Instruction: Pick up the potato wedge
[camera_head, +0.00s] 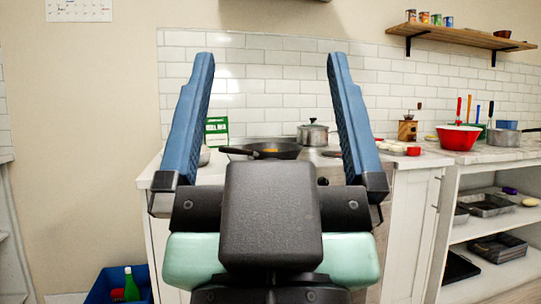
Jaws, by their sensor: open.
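My gripper (270,58) is open and empty, its two blue fingers raised wide apart in front of the counter. Between and beyond the fingers, a dark frying pan (283,155) sits on the stove area of the counter. A small yellow-orange piece (271,150) shows in the pan. It may be the potato wedge, but it is too small to tell. My gripper's body hides the front of the stove and part of the counter.
A lidded steel pot (312,134) stands behind the pan. A red bowl (458,137) and a wooden grinder (407,129) are on the right. Open shelves (500,222) hold trays. A blue bin (102,286) stands on the floor at left.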

